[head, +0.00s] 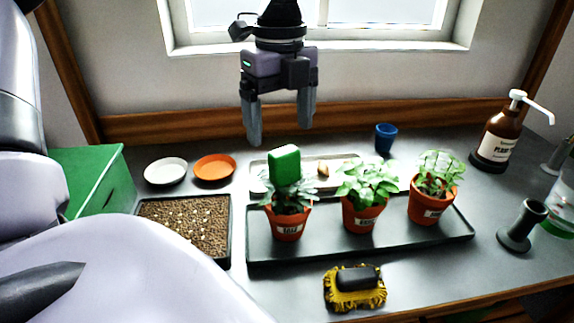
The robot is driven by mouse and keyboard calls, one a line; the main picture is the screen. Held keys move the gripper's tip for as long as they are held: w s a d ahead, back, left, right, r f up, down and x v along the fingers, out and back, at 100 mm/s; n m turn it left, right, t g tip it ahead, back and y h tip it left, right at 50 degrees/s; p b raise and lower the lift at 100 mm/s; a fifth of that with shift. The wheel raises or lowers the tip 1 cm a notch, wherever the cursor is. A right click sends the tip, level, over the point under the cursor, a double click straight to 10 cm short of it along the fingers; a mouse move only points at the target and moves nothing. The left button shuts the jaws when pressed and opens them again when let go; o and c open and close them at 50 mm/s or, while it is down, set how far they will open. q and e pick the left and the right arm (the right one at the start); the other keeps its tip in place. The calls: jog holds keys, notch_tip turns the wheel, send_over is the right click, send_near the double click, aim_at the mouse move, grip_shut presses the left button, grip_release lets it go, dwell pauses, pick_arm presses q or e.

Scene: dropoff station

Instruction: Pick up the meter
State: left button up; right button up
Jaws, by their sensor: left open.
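The meter (285,163) shows as a green block standing upright above the leftmost potted plant (287,228). Its lower part is hidden among the leaves. My left gripper (281,134) points down, open and empty, with its fingertips a little above the meter's top in the picture. It appears apart from the meter; how far apart in depth I cannot tell. My right gripper is not in view.
A dark tray (330,246) holds the leftmost pot and two more potted plants. A seed tray (222,258), two saucers and a green box (95,180) stand left. A brush (355,285) lies in front. A brown pump bottle (497,140) stands right. A window is behind.

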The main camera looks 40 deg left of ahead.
aim_at(285, 151)
pick_arm(q)
jog(key=shift+w+a, duration=0.1)
jog(key=shift+f, duration=1.1)
jog(key=shift+w+f+p, duration=0.15)
jog(key=shift+f+p, duration=0.1)
jog(key=shift+f, duration=1)
jog(key=shift+w+f+p, duration=0.15)
jog(key=shift+f+p, duration=0.05)
jog(key=shift+f, duration=1)
jog(key=c, duration=1.5)
jog(key=shift+r, duration=0.15)
